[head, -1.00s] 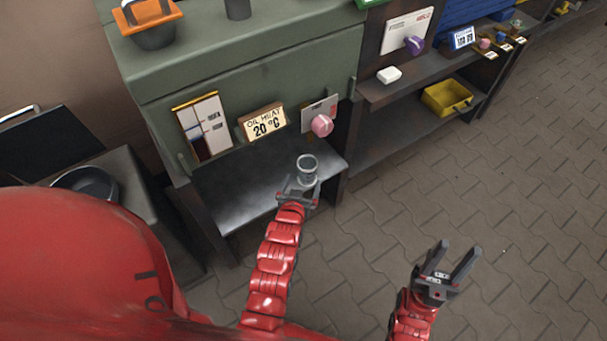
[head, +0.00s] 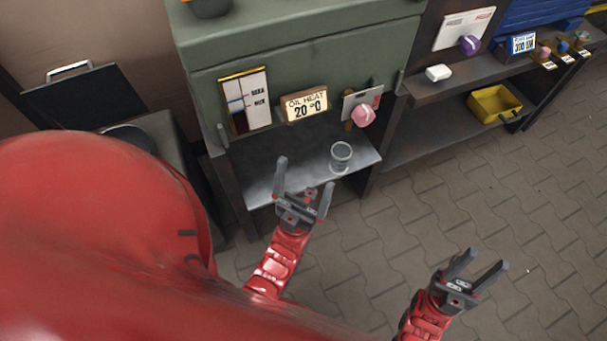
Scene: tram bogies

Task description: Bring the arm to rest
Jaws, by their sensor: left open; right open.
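My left gripper (head: 304,186) is open and empty, in front of the metal shelf of the green cabinet, with its fingers pointing toward the cabinet. A small clear cup (head: 341,156) stands upright on that shelf (head: 275,176), to the right of the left gripper and apart from it. My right gripper (head: 482,262) is open and empty above the paved floor at the lower right. No object lies between either pair of fingers.
The green cabinet (head: 300,52) carries an "OIL HEAT 20 °C" sign (head: 305,104) and a pink knob (head: 363,115). A dark shelf unit (head: 425,140) to its right holds a white block (head: 439,73) and a yellow bin (head: 493,104). The paved floor (head: 430,205) in front is clear.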

